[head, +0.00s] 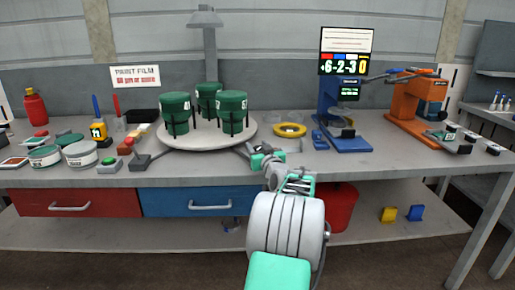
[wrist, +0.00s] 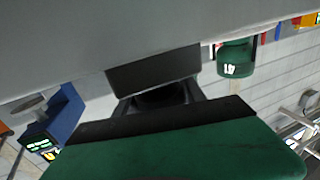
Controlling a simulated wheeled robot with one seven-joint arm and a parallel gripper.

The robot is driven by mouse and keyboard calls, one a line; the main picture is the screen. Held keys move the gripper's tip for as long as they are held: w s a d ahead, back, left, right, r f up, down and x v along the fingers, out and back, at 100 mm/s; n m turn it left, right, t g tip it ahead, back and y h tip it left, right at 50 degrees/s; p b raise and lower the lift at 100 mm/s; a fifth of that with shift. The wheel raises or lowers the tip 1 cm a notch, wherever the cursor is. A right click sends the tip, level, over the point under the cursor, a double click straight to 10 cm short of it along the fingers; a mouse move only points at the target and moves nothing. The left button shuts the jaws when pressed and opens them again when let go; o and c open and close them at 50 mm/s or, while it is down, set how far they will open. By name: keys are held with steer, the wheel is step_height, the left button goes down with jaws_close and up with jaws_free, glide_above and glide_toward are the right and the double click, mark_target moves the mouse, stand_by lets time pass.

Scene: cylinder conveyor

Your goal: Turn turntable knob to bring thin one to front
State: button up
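A round pale turntable (head: 190,143) stands on the bench, left of centre. It carries three dark green cylinders in dark holders: a front-left one (head: 174,104), a front-right one (head: 234,104) and a back one (head: 208,91). The back one looks narrower, but it is also farther away. My gripper (head: 250,153) is low at the turntable's front-right edge. In the wrist view its dark finger parts (wrist: 155,72) are seen against a grey surface, and one green cylinder (wrist: 235,57) hangs upside down at upper right. I cannot make out a knob at the fingertips or any gap between them.
A small dark block with a lever (head: 139,160) lies at the turntable's front left. Paint cans (head: 80,153) stand farther left. A yellow ring (head: 290,130), a blue stand (head: 330,115) and an orange machine (head: 400,105) are to the right. A display (head: 346,52) reads 6-2-3 0.

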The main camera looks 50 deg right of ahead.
steer(key=c, duration=0.9)
steer(key=shift+o, duration=0.2)
steer(key=shift+f, duration=0.1)
steer(key=shift+f+n+t+y+b, duration=0.1)
steer(key=shift+n+t+y+b, duration=0.2)
steer(key=shift+n+y+b, duration=0.25)
steer(key=shift+a+n+t+y+b, duration=0.1)
steer(key=shift+n+t+y+b, duration=0.3)
steer(key=shift+y+b, duration=0.3)
steer(key=n+y, duration=0.1)
steer(key=n+t+y, duration=0.1)
steer(key=y, duration=0.1)
steer(key=shift+w+a, duration=0.1)
steer(key=shift+a, duration=0.15)
steer(key=shift+a+r+n+y+p, duration=0.2)
steer(key=shift+n+y+p, duration=0.3)
steer(key=shift+y, duration=0.35)
steer(key=shift+w+a+n+t+y+p, duration=0.1)
steer(key=shift+n+t+y+p, duration=0.3)
steer(key=shift+y, duration=0.2)
